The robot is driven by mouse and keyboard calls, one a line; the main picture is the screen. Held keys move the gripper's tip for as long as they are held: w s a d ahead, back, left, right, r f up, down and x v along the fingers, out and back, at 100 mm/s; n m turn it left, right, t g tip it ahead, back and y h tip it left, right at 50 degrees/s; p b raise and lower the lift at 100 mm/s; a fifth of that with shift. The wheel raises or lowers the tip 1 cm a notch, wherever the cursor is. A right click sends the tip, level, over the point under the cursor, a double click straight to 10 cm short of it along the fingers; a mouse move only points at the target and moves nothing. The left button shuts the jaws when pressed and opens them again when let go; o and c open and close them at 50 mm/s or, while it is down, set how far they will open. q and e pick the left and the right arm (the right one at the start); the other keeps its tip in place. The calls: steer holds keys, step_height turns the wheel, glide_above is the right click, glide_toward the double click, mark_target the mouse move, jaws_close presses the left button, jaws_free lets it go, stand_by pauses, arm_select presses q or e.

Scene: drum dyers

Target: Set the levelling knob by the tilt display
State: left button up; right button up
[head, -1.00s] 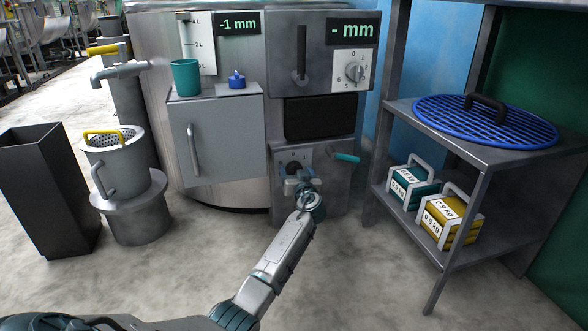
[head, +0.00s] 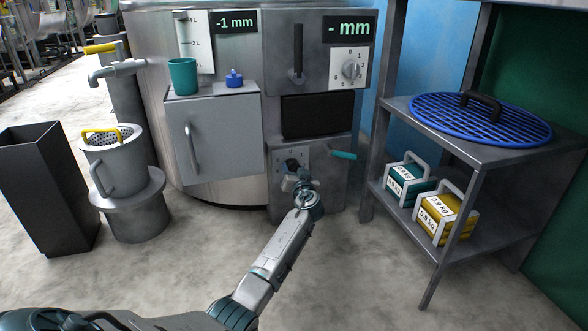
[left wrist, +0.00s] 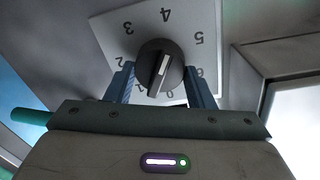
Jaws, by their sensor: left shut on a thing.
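The levelling knob (left wrist: 160,66) is a dark round knob with a white line, on a pale dial plate (left wrist: 118,24) marked with numbers. In the head view its plate (head: 287,162) is low on the machine, and my gripper hides most of the knob. My left gripper (head: 294,176) is at this knob, its two blue fingers on either side, shut on it. The upper left display (head: 235,22) reads -1 mm. The upper right display (head: 349,29) reads "- mm" with no number. I cannot tell from labels which one shows tilt. My right gripper is not in view.
A teal handle (head: 342,155) sticks out just right of the knob. Another numbered knob (head: 351,70) is above. A grey shelf (head: 480,153) with weights stands right. A strainer pot (head: 112,152) and dark bin (head: 45,190) stand left. The floor between is clear.

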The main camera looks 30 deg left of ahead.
arm_select(q)
steer(key=m+p, duration=0.2)
steer(key=m, duration=0.2)
steer(key=shift+r, duration=0.1)
steer(key=shift+w+m+g+p, duration=0.1)
steer(key=shift+m+g+p, duration=0.2)
steer(key=shift+m+p, duration=0.9)
steer(key=shift+m, duration=0.5)
steer(key=o, duration=1)
steer(key=shift+f, duration=0.2)
steer(key=shift+c, duration=0.2)
steer(key=shift+d, duration=0.1)
